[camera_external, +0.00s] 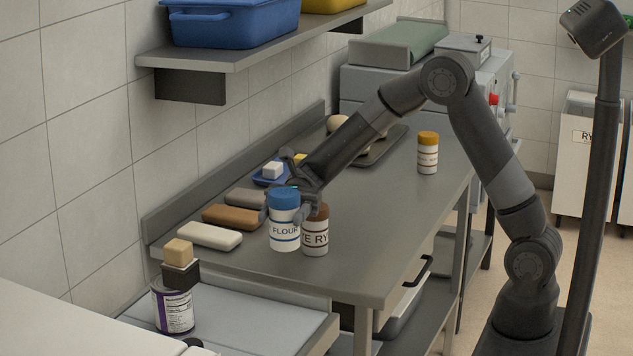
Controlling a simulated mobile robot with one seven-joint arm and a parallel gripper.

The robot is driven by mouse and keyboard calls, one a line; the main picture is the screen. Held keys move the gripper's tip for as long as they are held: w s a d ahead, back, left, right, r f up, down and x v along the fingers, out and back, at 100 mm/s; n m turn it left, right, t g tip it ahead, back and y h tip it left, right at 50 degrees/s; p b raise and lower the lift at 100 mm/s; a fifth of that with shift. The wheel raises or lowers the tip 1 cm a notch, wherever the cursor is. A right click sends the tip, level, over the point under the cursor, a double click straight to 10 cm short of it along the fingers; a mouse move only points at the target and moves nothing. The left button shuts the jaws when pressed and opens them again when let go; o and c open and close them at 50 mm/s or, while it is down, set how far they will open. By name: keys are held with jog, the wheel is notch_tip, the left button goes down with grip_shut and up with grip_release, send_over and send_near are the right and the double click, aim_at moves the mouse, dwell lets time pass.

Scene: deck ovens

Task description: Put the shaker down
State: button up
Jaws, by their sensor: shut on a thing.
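A white shaker with a blue lid, labelled FLOUR (284,236), is at the near end of the steel worktable (372,225). My gripper (283,203) is shut on this shaker near its lid, with a finger on either side. The shaker is upright; I cannot tell whether its base touches the tabletop or is slightly above it. A second shaker with a brown lid, its label partly hidden and ending in RY (317,239), stands close to its right. A third shaker with an orange lid (428,158) stands farther back on the right.
Loaf-shaped blocks, one white (208,236) and one brown (232,217), lie left of the gripper. Behind are a blue tray (262,181) and a dark tray (385,150). A can (173,309) stands on a lower surface in front. The table's right middle is clear.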

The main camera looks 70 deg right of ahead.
notch_tip(320, 180, down, 2)
jog(key=shift+f, duration=0.1)
jog(key=shift+a+f, duration=5.65)
jog(key=shift+a, duration=0.2)
jog(key=shift+f, duration=0.1)
jog(key=o, duration=1.1)
